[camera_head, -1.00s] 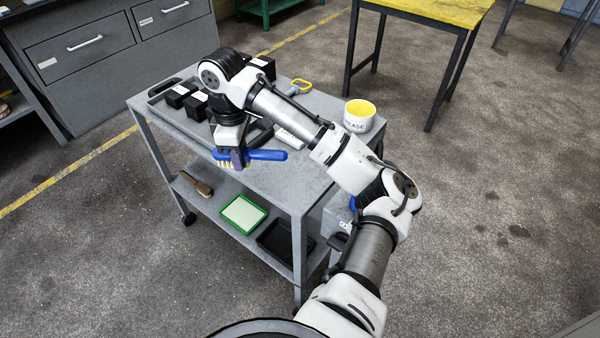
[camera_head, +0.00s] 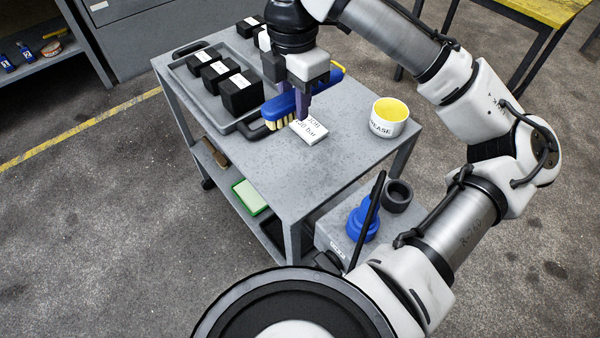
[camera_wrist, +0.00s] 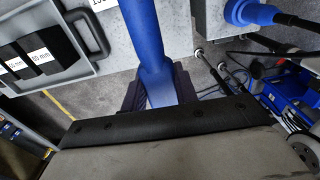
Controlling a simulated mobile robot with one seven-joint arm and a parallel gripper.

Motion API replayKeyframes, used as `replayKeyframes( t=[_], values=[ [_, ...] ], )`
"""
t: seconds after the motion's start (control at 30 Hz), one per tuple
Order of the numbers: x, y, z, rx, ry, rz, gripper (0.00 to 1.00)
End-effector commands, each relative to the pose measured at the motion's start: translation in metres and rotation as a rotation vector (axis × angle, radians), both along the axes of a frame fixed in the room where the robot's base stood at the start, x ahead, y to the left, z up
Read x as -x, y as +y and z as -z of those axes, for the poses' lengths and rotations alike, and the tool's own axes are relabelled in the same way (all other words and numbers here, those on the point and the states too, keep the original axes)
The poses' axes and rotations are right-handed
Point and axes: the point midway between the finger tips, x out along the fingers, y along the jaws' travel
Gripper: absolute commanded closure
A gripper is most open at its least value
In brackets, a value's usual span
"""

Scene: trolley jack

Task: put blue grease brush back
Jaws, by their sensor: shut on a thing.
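My gripper (camera_head: 304,100) is shut on the blue grease brush (camera_head: 281,108) and holds it above the trolley's grey top. The brush's pale bristles point down. In the wrist view the brush's blue handle (camera_wrist: 150,50) runs up from between the gripper's dark fingers (camera_wrist: 160,95). A white pot with a yellow inside, lettered "EASE" in the part I can read, is the grease pot (camera_head: 388,117). It stands upright at the trolley top's right corner, to the right of my gripper and apart from the brush.
A grey tray (camera_head: 190,94) with several black labelled blocks (camera_head: 239,93) lies left on the trolley top (camera_head: 345,165). A white lettered block (camera_head: 309,129) is below the brush. A box with a blue piece (camera_head: 362,220) and a dark ring (camera_head: 398,195) stands at the trolley's near right.

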Motion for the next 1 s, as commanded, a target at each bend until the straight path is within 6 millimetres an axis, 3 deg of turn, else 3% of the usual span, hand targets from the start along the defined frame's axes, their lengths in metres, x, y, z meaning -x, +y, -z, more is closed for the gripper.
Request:
replayKeyframes(
  t=[0.17,0.6,1.0],
  values=[
    [0.002,0.001,0.030,-0.005,0.005,-0.010,1.00],
    [0.002,0.001,0.141,-0.005,0.004,-0.005,1.00],
    [0.001,0.000,0.188,-0.003,0.002,-0.004,1.00]
  ],
)
